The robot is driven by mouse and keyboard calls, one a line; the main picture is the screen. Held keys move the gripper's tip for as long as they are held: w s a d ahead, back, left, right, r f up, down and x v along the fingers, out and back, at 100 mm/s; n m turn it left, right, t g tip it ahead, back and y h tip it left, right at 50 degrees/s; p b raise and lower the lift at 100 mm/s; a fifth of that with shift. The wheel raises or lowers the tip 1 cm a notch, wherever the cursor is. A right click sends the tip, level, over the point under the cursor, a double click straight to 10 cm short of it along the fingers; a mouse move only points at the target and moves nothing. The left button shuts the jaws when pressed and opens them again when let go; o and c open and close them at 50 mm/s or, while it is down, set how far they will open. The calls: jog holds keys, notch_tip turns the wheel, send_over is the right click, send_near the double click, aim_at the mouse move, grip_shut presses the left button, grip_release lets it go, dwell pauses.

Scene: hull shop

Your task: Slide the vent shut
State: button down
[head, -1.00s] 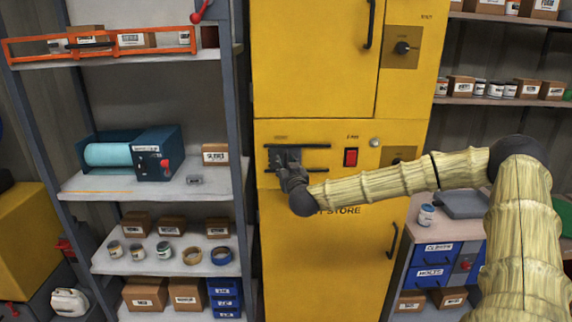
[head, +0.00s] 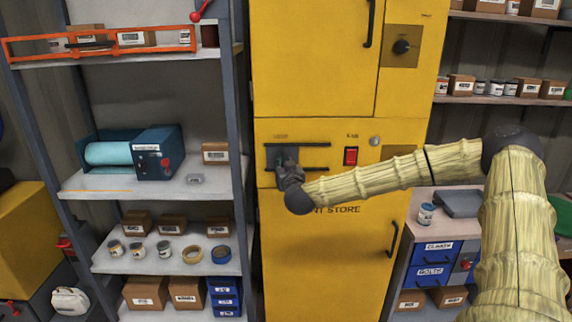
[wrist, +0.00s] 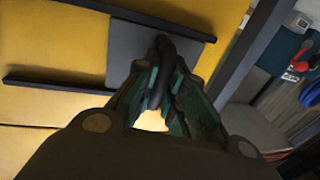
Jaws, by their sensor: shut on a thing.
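The vent is a grey sliding plate (head: 274,157) between two dark horizontal rails on the yellow cabinet's middle panel, at the rails' left end in the head view. In the wrist view the grey plate (wrist: 130,52) lies between the rails, with a dark upright handle (wrist: 163,47) on it. My gripper (head: 287,162) is at the plate and hides part of it. In the wrist view its fingers (wrist: 168,75) are closed together on the handle. The opening behind the plate is not visible.
A red switch (head: 351,156) and a round grey button (head: 375,141) sit right of the rails. A grey shelf rack (head: 236,110) stands close at the left. The lower cabinet door has a black handle (head: 392,240). A blue drawer unit (head: 433,262) is at the lower right.

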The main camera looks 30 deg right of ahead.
jog(key=shift+w+a+f, duration=0.1)
jog(key=shift+a, duration=0.2)
jog(key=c, duration=1.6)
grip_release()
jog(key=shift+a, duration=0.1)
jog(key=shift+o, duration=0.5)
jog(key=shift+w+a, duration=0.15)
jog(key=shift+a, duration=0.05)
jog(key=shift+s+d, duration=0.2)
jog(key=shift+d, duration=0.15)
jog(key=shift+a, duration=0.1)
